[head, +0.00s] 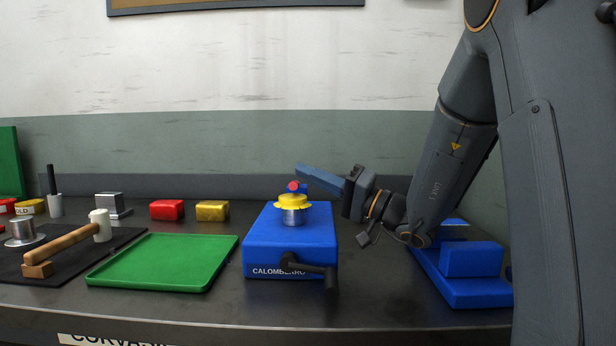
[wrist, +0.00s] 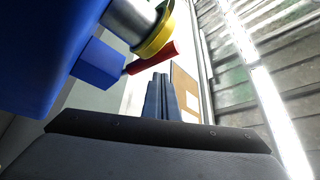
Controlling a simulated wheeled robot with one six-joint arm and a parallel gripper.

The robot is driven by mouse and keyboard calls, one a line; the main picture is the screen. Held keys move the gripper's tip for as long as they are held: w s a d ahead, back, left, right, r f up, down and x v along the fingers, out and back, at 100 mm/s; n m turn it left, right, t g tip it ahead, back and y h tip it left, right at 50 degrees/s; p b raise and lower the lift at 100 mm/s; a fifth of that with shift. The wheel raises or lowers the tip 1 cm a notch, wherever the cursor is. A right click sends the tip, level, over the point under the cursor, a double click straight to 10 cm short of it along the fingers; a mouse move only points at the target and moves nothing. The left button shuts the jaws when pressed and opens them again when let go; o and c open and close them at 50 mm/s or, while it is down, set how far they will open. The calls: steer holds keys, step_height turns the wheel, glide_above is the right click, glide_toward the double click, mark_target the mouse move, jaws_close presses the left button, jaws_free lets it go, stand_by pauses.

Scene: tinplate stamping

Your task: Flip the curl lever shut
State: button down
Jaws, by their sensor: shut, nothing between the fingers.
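The blue machine (head: 262,242), with lettering on its front, stands on the bench. On it is a metal cylinder (head: 294,217) with a yellow scalloped disc (head: 293,200) on top. A small red lever (head: 293,186) shows just behind and above the disc. In the wrist view the red lever (wrist: 155,58) sticks out from beside a blue block (wrist: 97,63), past the yellow rim (wrist: 157,40). My gripper (head: 299,170) is shut and empty, its fingertips just above and behind the lever. In the wrist view the fingers (wrist: 161,80) sit just below the lever; contact cannot be told.
A black crank handle (head: 312,267) juts from the machine's front. A green tray (head: 165,262), a red block (head: 167,210), a yellow block (head: 212,211) and a mallet (head: 72,243) lie left. A blue stepped fixture (head: 471,275) stands right, under my arm.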

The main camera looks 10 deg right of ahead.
stand_by(0.3)
step_height(320, 180, up, 10)
steer(key=shift+p, duration=0.4)
stand_by(0.4)
